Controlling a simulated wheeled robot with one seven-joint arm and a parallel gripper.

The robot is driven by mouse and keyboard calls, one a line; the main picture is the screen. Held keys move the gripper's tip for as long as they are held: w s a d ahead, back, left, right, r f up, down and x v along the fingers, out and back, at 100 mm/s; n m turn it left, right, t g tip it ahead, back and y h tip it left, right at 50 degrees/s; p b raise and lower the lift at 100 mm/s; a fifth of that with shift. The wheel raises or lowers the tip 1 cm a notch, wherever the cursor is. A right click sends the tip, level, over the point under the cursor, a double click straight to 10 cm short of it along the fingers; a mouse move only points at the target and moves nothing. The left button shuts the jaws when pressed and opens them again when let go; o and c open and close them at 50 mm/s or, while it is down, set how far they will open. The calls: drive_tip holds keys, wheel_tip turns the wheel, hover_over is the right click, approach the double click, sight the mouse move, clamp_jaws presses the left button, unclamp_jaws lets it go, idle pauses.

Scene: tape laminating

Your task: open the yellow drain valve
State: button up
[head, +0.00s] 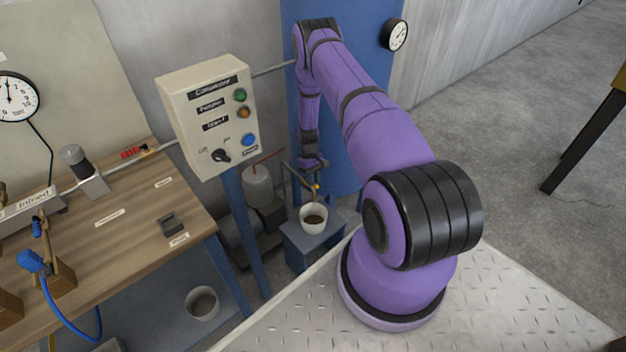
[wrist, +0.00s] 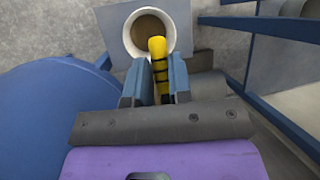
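The yellow drain valve handle (wrist: 158,62) shows in the wrist view as a yellow lever with dark bands, lying between the two blue-grey fingers of my gripper (wrist: 154,82). The fingers stand apart, with a gap visible on the left of the lever; the lever is nearer the right finger. I cannot tell whether they touch. In the head view my gripper (head: 314,166) points down at the foot of the blue tank (head: 350,120), and only a small yellow bit of the valve handle (head: 316,187) shows. A white cup (head: 314,228) with brown contents stands just below.
The cup stands on a small blue-grey stand (head: 297,244). A control box (head: 190,90) on a blue post (head: 245,235) is to the left, near my arm. A pump with a pale canister (head: 257,185) sits behind the post. A wooden workbench (head: 125,220) is at the left.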

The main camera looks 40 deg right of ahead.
drive_tip(key=o, duration=0.3)
drive_tip(key=shift+o, duration=0.2)
drive_tip(key=shift+r, duration=0.1)
drive_tip(key=v, duration=1)
drive_tip(key=shift+w+r, duration=0.2)
drive_tip(key=shift+r, duration=0.05)
